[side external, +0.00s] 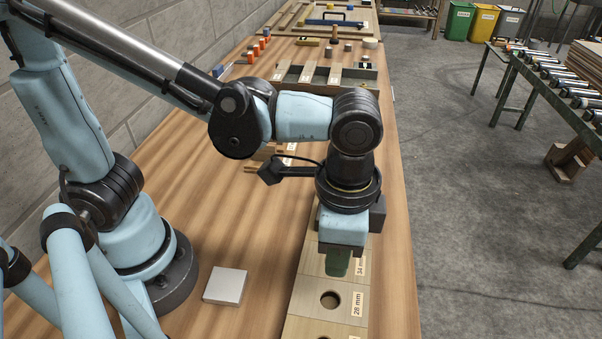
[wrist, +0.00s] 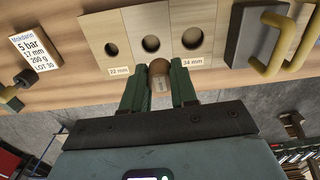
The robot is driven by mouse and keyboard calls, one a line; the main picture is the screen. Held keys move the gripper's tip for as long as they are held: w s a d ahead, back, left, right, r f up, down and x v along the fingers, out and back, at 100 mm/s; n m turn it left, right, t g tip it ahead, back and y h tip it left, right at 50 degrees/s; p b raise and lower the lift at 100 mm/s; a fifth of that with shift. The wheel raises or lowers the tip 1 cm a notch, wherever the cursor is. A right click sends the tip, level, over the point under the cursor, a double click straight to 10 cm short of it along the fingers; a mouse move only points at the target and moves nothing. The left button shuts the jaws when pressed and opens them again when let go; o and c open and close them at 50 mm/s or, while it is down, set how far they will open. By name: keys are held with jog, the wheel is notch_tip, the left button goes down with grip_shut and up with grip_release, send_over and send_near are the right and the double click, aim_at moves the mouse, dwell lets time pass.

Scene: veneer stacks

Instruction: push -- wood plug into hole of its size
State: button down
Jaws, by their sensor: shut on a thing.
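In the side view my gripper (side external: 337,262) points down over the pale hole board near the 34 mm label, hiding that hole and the plug. The board (side external: 312,262) has a 28 mm hole (side external: 330,300) nearer the camera, with another hole at the bottom edge. The wrist view shows the 22 mm hole (wrist: 112,50), a middle hole (wrist: 151,43) and the 34 mm hole (wrist: 192,38), all empty-looking. I cannot tell the plug's height above the board.
A labelled white block (wrist: 35,45) lies beside the board, and a silver-topped block (side external: 225,285) shows in the side view. A dark block with a yellow handle (wrist: 250,35) stands near the 34 mm hole. A slotted rack (side external: 330,76) is farther back. The bench's right edge is close.

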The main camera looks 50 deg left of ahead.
jog(key=shift+s+d+f+m, duration=0.3)
jog(key=shift+s+d, duration=0.15)
jog(key=shift+s, duration=0.2)
jog(key=shift+f, duration=2.85)
jog(key=shift+f, duration=0.9)
jog(key=c, duration=0.8)
grip_release()
jog(key=shift+r, duration=0.15)
notch_tip(320, 180, up, 12)
jog(key=shift+a, duration=0.1)
